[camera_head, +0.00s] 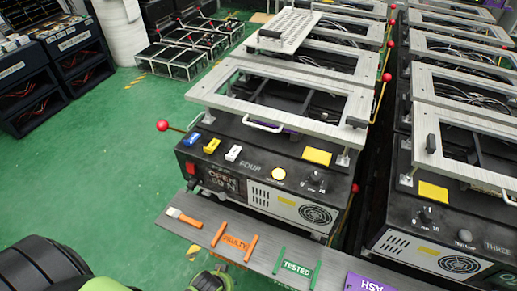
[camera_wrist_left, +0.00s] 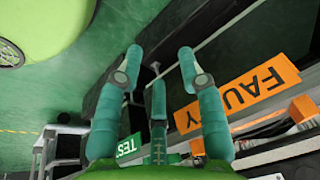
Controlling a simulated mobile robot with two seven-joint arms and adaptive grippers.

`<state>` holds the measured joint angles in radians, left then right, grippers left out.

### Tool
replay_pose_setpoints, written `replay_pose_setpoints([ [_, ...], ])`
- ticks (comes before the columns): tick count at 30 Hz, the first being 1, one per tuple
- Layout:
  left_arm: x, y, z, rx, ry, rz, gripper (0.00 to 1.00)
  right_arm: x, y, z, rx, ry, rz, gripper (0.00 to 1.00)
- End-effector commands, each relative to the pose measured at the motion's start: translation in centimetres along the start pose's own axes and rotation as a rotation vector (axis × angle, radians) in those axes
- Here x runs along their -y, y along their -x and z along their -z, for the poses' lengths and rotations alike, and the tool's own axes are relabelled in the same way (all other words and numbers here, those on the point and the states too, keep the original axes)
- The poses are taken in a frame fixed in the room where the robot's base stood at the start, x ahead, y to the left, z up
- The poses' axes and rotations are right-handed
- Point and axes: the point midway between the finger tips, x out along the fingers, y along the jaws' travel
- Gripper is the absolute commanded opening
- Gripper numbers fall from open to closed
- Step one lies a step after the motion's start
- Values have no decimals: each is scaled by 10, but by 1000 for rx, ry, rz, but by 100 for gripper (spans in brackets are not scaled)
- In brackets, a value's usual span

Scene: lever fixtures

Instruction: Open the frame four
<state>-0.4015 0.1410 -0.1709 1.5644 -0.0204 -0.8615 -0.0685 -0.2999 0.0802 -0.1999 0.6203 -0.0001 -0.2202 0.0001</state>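The machine labelled FOUR (camera_head: 250,166) stands in the middle of the head view. Its grey rectangular frame (camera_head: 268,121) lies roughly level over the dark top, with a white handle (camera_head: 263,126) on the front edge. A red-knobbed lever (camera_head: 162,125) sticks out at its left side. Another red knob (camera_head: 355,188) shows at its right front. My left gripper (camera_wrist_left: 158,64) has its teal fingers spread and empty in the left wrist view, near the FAULTY strip; it touches neither frame nor handle. My right gripper is not in view.
Machine THREE (camera_head: 440,225) stands close on the right. The green floor (camera_head: 120,150) at left is free.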

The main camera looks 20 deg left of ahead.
Motion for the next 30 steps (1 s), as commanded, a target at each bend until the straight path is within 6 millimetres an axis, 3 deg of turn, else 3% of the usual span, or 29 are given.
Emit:
replay_pose_setpoints([
  [3, 10, 36, 33, -42, -16, 18, 39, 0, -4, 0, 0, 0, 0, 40],
  [7, 17, 72, 57, -75, -31, 33, 39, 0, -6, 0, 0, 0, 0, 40],
  [10, 60, 105, 123, -232, -249, 165, 39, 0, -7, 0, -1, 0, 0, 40],
  [12, 84, 137, 170, -343, -419, 277, 39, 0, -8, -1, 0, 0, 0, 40],
  [15, 108, 192, 228, -478, -653, 452, 39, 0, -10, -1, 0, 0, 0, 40],
  [18, 121, 248, 272, -581, -857, 630, 39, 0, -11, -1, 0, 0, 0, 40],
  [21, 125, 294, 299, -645, -1012, 781, 39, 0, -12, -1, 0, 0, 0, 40],
  [24, 125, 322, 312, -676, -1101, 875, 39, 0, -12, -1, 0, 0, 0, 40],
  [27, 126, 329, 320, -684, -1132, 909, 39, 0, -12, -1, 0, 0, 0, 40],
  [30, 129, 324, 330, -684, -1132, 910, 39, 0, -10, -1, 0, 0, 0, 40],
])
